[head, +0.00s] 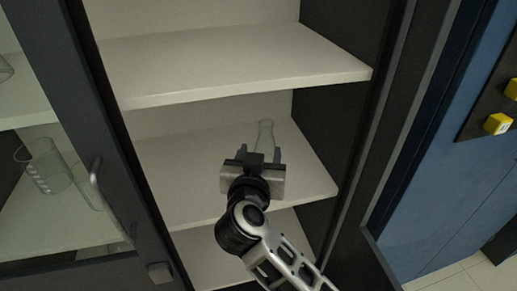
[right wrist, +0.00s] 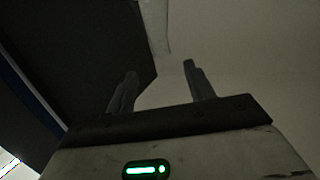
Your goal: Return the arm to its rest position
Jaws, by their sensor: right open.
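My right gripper (head: 262,157) reaches into an open cabinet, over its middle shelf (head: 190,165). Its two fingers stand apart. A clear glass flask (head: 265,136) with a narrow neck stands on that shelf just beyond the fingers, its lower part hidden by the gripper. In the right wrist view the gripper's fingers (right wrist: 158,85) are spread with nothing seen between them. A faint pale edge of something (right wrist: 154,25) shows at the top there; I cannot tell for sure whether it is the flask. My left gripper is not in view.
An upper shelf (head: 235,65) lies above the gripper and a lower shelf below it. The cabinet's dark side wall (head: 335,120) is close on the right. At left is a glass-paned door with a handle (head: 108,195), with a beaker (head: 45,165) behind it.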

